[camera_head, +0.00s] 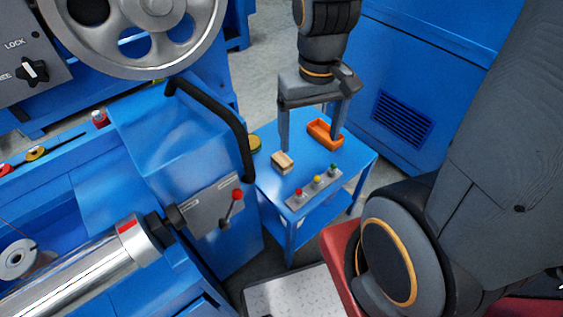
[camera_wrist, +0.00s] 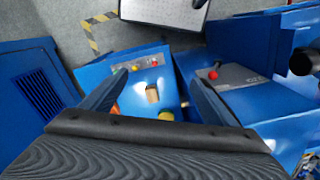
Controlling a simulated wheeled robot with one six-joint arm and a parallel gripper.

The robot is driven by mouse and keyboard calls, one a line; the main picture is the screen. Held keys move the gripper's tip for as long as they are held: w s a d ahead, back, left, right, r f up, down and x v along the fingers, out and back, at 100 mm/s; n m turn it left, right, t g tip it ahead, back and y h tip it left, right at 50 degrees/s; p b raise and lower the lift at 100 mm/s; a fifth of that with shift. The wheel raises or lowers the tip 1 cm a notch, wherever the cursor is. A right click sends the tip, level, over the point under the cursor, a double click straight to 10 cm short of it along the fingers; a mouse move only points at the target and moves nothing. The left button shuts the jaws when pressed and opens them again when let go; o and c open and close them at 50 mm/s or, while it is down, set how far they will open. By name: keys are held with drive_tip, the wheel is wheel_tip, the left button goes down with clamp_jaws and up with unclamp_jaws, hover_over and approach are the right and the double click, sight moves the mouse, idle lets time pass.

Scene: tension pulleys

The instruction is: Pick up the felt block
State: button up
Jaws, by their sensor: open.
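The felt block (camera_head: 283,163) is a small beige block on top of a small blue table (camera_head: 345,168). In the wrist view the block (camera_wrist: 152,95) shows between my two fingers, farther off than they are. My gripper (camera_head: 311,148) is open and empty, with its fingers pointing down over the table. In the head view its left fingertip appears just above and behind the block. The height of the fingertips above the tabletop is hard to tell. The block's far side is hidden.
An orange tray (camera_head: 325,134) stands behind my right finger. A button panel (camera_head: 315,187) lies along the table's front. A yellow round thing (camera_head: 254,142) is at the table's left, beside a black bar handle (camera_head: 240,130) on the blue machine. A blue cabinet (camera_head: 430,70) stands behind.

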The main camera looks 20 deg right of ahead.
drive_tip(key=w+f+n+b, duration=0.4)
drive_tip(key=w+f+n, duration=0.7)
drive_tip(key=w+f, duration=0.1)
drive_tip(key=n+b, duration=0.3)
drive_tip(key=n, duration=0.8)
hover_over(282, 158)
drive_tip(key=f, duration=1.4)
drive_tip(key=shift+s, duration=0.2)
drive_tip(key=shift+w+f+n, duration=0.15)
drive_tip(key=shift+f+n, duration=0.15)
drive_tip(key=shift+f, duration=3.85)
drive_tip(key=c, duration=1.2)
drive_tip(key=shift+r, duration=0.2)
wheel_tip(282, 158, up, 10)
drive_tip(key=shift+f, duration=0.15)
